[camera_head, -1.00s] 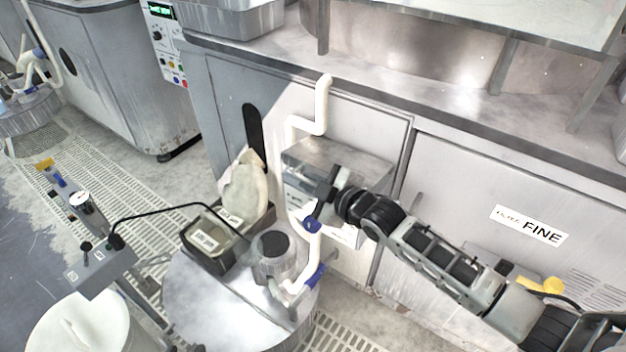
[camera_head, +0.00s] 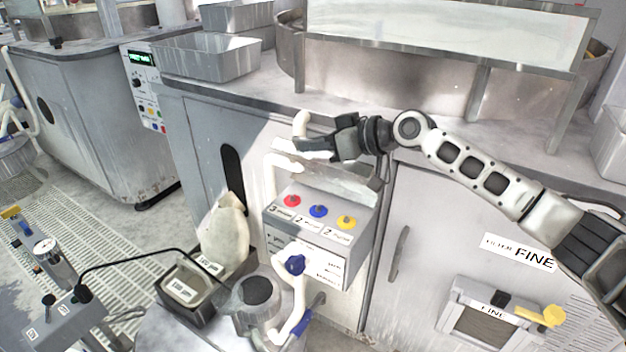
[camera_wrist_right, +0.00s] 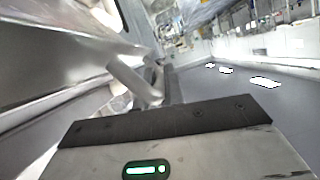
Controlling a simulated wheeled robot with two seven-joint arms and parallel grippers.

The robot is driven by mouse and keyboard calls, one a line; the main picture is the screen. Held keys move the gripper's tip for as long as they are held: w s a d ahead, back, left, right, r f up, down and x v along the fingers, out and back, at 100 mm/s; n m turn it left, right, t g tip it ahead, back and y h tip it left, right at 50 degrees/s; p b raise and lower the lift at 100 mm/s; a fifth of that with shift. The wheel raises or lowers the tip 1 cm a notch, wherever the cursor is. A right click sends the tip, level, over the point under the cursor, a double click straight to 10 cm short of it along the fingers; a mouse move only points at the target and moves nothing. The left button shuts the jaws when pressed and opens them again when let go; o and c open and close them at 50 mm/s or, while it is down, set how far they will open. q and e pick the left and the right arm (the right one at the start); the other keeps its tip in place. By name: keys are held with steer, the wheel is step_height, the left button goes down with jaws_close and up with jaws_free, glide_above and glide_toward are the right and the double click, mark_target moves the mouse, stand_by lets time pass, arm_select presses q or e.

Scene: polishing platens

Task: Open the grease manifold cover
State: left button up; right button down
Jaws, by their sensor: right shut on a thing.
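The grease manifold (camera_head: 312,243) is a grey metal box on the front of the cabinet. Its red (camera_head: 292,201), blue (camera_head: 318,211) and yellow (camera_head: 346,222) knobs are uncovered. The grease manifold cover (camera_head: 345,182) is a shiny metal panel, raised and tilted up behind the knobs. My right gripper (camera_head: 322,147) is above the box at the cover's upper edge and is shut on the cover; its fingers partly hide the contact. The right wrist view shows a close metal surface at left, with the grip itself unclear. My left gripper is not in view.
The filter door (camera_head: 440,210) is to the right, and the counter edge is just above my gripper.

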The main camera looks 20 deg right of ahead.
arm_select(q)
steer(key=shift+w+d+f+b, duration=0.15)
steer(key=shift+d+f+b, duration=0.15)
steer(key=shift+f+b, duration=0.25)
arm_select(e)
steer(key=shift+w+d+r+m+g+y, duration=0.2)
steer(key=shift+w+d+r+m, duration=0.2)
steer(key=shift+w+d, duration=0.2)
steer(key=shift+w+d+r+m+g+y, duration=0.1)
steer(key=shift+w+d+r+m+y, duration=0.15)
steer(key=shift+w+d+m, duration=0.3)
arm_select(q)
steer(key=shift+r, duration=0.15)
arm_select(e)
steer(key=shift+s, duration=0.1)
steer(key=c, duration=1.5)
jaws_free()
steer(key=shift+d, duration=0.1)
arm_select(q)
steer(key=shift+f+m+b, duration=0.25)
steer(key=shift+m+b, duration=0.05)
steer(key=shift+b, duration=0.55)
arm_select(e)
steer(key=v, duration=1.5)
steer(key=shift+s+d, duration=0.25)
steer(key=shift+s, duration=0.1)
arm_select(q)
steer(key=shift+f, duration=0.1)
arm_select(e)
steer(key=shift+r, duration=0.15)
